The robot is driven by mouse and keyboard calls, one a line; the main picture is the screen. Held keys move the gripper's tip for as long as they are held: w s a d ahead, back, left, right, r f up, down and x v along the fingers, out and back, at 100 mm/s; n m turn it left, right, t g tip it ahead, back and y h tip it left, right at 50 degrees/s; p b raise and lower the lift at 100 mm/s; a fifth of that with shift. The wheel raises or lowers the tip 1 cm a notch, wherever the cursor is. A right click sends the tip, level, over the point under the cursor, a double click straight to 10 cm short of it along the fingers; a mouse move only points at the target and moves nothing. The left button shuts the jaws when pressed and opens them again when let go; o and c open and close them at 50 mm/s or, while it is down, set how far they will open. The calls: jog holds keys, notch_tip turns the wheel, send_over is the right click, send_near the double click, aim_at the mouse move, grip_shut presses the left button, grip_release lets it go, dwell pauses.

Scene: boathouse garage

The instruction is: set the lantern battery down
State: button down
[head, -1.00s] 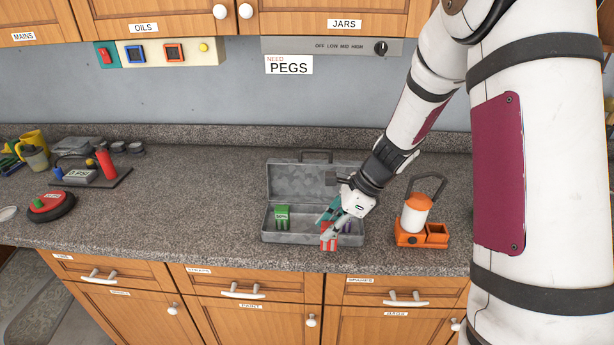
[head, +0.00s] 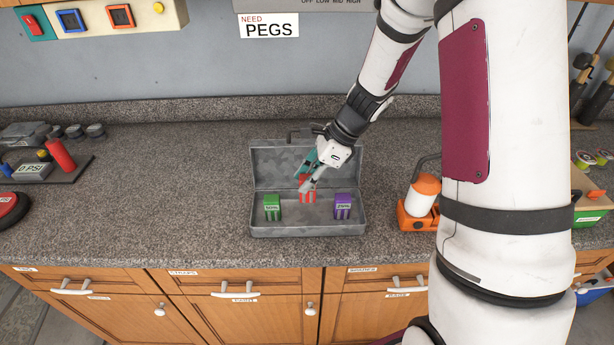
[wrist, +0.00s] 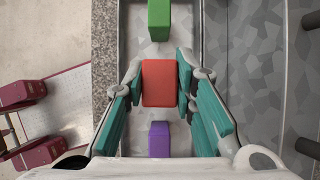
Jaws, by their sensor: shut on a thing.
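A red lantern battery (head: 307,198) is between the fingers of my gripper (head: 309,184), which is shut on it. In the wrist view the red battery (wrist: 159,83) fills the gap between the teal-padded fingers (wrist: 159,85). It is over the open grey metal box (head: 283,231), between a green battery (head: 272,208) on the left and a purple battery (head: 343,206) on the right. Its lower end looks higher than theirs in the head view; whether it touches the box floor I cannot tell. The wrist view shows green (wrist: 159,20) and purple (wrist: 159,140) apart from it.
The box's raised lid (head: 275,168) stands behind my gripper. An orange lantern (head: 424,190) stands right of the box, partly behind my arm. The speckled worktop (head: 190,190) left of the box is clear. A pump-like device (head: 40,170) lies far left.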

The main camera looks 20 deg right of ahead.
aim_at(308, 198)
jog(key=shift+f+b, duration=1)
jog(key=shift+f, duration=1.45)
jog(key=shift+f, duration=0.1)
jog(key=shift+f+b, duration=0.35)
jog(key=shift+f, duration=0.3)
jog(key=shift+f, duration=0.25)
jog(key=c, duration=1.2)
grip_release()
jog(key=shift+c, duration=0.2)
jog(key=v, duration=1.2)
